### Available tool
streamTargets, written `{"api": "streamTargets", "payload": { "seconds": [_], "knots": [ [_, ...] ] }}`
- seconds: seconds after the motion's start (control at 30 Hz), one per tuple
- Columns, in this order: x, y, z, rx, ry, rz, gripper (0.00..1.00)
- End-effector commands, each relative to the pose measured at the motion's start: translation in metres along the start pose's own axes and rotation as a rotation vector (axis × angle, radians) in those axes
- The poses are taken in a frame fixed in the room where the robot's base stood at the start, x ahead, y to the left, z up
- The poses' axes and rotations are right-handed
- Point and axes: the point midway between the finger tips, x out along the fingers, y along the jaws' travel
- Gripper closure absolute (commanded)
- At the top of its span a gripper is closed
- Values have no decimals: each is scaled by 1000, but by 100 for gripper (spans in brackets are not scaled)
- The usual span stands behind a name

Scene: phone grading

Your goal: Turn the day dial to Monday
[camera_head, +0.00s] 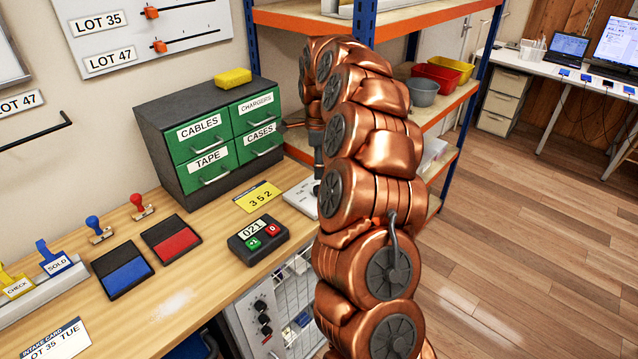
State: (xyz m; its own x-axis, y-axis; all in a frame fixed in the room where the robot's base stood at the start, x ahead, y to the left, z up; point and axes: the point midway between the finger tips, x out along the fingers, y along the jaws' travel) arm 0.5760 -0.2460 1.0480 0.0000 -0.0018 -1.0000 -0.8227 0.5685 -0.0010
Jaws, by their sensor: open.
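A pale plate with small dark lettering (299,196) lies on the bench at its right end, and my copper arm covers its right part. It may be the day dial's plate, but no knob or pointer shows and I cannot read the day. My gripper (318,186) shows as a narrow dark piece pointing down over this plate, partly behind my arm. It is open, with nothing seen between its fingers. I cannot tell whether it touches anything.
A green drawer cabinet (208,137) with a yellow sponge (233,78) stands behind. A yellow "352" card (258,196), a counter showing 021 (258,241) and red (171,241) and blue (124,272) ink pads lie left. An orange shelf (440,107) stands close on the right.

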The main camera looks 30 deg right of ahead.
Motion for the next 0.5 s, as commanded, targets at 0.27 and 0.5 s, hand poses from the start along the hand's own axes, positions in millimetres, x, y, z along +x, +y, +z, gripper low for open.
{"api": "streamTargets", "payload": {
  "seconds": [0.27,0.5],
  "knots": [
    [34,3,0,-3,1,9,40],
    [61,2,0,-3,-1,4,40]
  ]
}}
